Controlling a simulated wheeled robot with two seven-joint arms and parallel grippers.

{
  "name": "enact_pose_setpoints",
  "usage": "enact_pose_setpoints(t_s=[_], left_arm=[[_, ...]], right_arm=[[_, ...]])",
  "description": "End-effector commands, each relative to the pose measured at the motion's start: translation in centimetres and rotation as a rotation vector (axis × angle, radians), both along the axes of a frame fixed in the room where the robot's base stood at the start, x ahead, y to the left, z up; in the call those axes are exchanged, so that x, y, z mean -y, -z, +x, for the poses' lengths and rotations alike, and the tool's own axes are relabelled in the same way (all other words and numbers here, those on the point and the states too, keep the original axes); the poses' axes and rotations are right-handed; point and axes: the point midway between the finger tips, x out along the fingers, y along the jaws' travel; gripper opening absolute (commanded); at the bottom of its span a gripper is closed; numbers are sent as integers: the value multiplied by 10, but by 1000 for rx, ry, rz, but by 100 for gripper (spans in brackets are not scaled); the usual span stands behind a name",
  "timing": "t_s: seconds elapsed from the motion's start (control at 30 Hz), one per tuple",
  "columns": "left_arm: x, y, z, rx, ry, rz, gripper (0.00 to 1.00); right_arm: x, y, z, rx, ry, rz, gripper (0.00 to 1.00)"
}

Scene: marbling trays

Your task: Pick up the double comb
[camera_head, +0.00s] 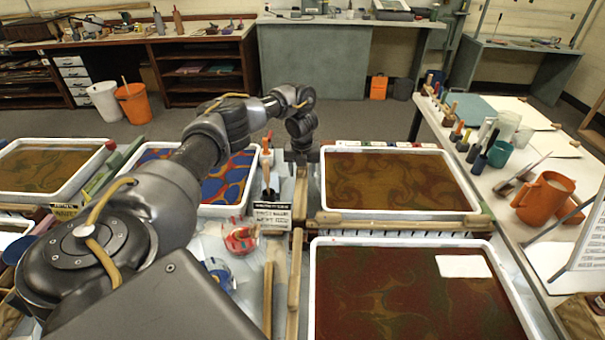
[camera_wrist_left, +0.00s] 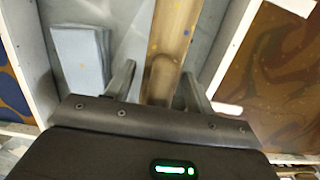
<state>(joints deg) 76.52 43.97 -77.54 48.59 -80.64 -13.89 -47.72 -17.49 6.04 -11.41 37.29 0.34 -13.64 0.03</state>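My left gripper (camera_head: 300,150) hangs over the lane between the blue-and-orange tray and the upper right brown tray. The left wrist view shows its two fingers (camera_wrist_left: 158,88) apart, with the end of a wooden bar (camera_wrist_left: 173,35) between them; gaps show beside the wood. Whether this bar belongs to the double comb I cannot tell, as no teeth show there. A long wooden comb-like bar with small teeth (camera_head: 395,223) lies along the near rim of the upper right tray. My right gripper is not in view.
Brown marbled trays (camera_head: 323,185) stand right of the lane and a blue-and-orange tray (camera_head: 205,209) left of it. A blue-grey block (camera_wrist_left: 82,58) lies left of the wooden bar. A black-and-white sign (camera_head: 272,215) and a tape dispenser (camera_head: 240,238) stand nearer.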

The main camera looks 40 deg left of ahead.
Motion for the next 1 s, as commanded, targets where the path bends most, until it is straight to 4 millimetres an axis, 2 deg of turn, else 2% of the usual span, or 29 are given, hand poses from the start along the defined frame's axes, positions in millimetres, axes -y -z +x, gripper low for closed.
enact_pose_setpoints(t_s=[0.03, 0.27, 0.57, 0.7, 0.8, 1.0], left_arm=[[0, 0, 0, 0, 0, 0, 47], [0, 0, 0, 0, 0, 0, 18], [0, -7, 1, 3, 0, 0, 18], [0, -30, 1, 6, 0, 0, 18], [-1, -57, 1, 6, 1, 2, 18], [0, -89, 1, 4, 1, 2, 18]], right_arm=[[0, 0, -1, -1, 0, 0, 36], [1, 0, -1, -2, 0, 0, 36], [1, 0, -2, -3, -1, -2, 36], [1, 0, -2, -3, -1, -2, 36], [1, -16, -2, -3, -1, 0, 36], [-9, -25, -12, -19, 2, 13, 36]])
